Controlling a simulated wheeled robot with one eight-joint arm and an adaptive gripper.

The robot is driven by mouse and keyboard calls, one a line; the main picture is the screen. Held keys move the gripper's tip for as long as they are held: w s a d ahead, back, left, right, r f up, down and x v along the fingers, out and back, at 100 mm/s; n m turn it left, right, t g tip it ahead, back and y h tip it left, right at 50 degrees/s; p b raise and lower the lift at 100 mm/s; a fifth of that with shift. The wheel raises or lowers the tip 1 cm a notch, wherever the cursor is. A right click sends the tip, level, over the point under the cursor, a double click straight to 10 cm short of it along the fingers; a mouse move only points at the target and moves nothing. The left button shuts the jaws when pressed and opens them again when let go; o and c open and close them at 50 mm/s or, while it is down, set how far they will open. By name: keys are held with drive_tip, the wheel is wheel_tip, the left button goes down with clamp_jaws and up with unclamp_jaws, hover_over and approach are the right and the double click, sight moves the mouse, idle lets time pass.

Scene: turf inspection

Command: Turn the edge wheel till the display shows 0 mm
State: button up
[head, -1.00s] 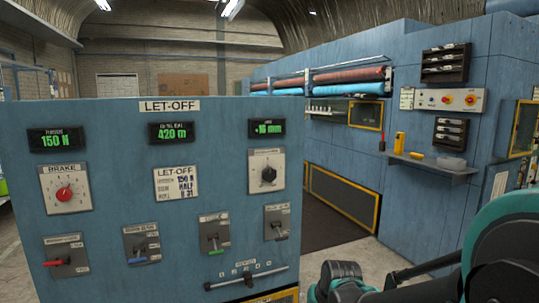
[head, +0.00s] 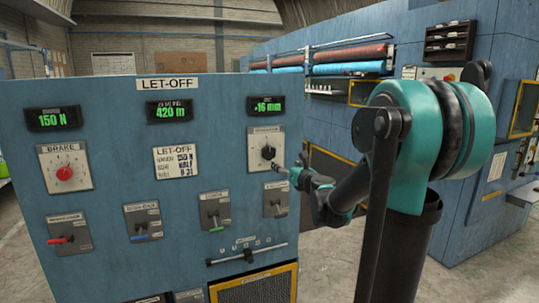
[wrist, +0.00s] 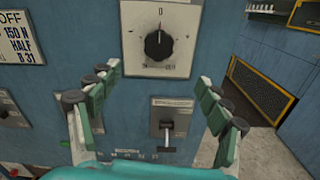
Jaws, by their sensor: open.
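The edge wheel, a black knob (head: 268,152) with a white pointer mark, sits on a pale plate at the upper right of the blue LET-OFF panel (head: 110,190). In the wrist view the knob (wrist: 159,44) shows at top centre with its pointer near upright. The display (head: 268,107) above it shows green digits reading 16 mm, apparently with a minus sign. My gripper (wrist: 157,77) is open and empty, its fingers wide apart on either side below the knob. In the head view my gripper (head: 282,168) is just right of and below the knob, not visibly touching it.
A lever switch (wrist: 167,130) stands below the knob between my open fingers. Other levers, a slider (head: 246,254) and the red brake knob (head: 64,173) are on the same panel. A blue machine with rolls (head: 350,60) stands behind; the floor at right is clear.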

sight(270, 153)
drive_tip(key=x, duration=1.7)
drive_tip(key=shift+s, duration=0.1)
drive_tip(key=shift+c, duration=0.4)
drive_tip(key=c, duration=1.1)
